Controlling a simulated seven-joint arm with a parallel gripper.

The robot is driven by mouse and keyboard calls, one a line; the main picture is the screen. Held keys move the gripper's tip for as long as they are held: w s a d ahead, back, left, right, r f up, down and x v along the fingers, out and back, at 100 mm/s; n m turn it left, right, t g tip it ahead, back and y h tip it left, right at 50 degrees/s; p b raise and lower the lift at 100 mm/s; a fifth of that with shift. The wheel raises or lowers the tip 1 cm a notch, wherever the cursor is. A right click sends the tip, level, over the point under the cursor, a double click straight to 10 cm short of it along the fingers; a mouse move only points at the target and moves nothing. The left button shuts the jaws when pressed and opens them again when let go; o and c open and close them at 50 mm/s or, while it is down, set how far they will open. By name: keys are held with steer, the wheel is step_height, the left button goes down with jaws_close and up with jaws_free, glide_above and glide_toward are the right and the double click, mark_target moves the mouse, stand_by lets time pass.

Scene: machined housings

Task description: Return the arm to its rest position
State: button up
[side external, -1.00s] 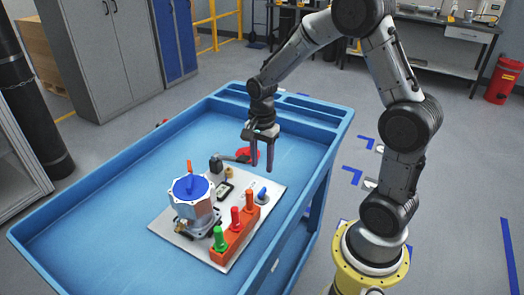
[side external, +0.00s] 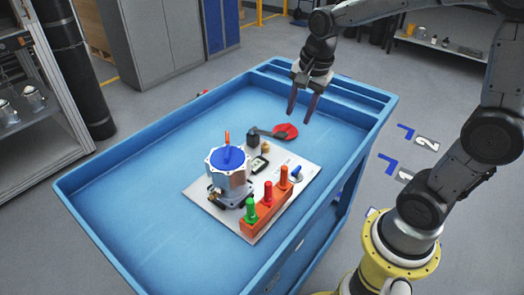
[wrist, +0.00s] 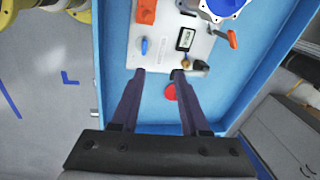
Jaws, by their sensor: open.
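My gripper (side external: 302,107) is open and empty, pointing down above the far right part of the blue cart top (side external: 130,185). In the wrist view my gripper (wrist: 159,74) has its two dark fingers spread apart, with nothing between their tips but the board edge and cart surface below. In the side view the fingers hang clear of the board and of the red disc below them. My arm reaches in from the right of the picture.
A white board (side external: 212,206) carries a metal housing with a blue top (side external: 228,160), an orange block (side external: 262,214) with coloured pegs, and a small gauge (side external: 259,165). A red disc (side external: 286,131) lies behind it. The cart's left part is clear.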

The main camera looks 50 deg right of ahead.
steer(key=s+a+r+n+t, duration=0.3)
steer(key=s+a+r+n, duration=0.25)
steer(key=s, duration=0.35)
steer(key=s+f+n, duration=0.1)
steer(key=s+n, duration=0.6)
steer(key=n, duration=0.4)
steer(key=shift+a+f, duration=0.15)
steer(key=shift+f, duration=0.15)
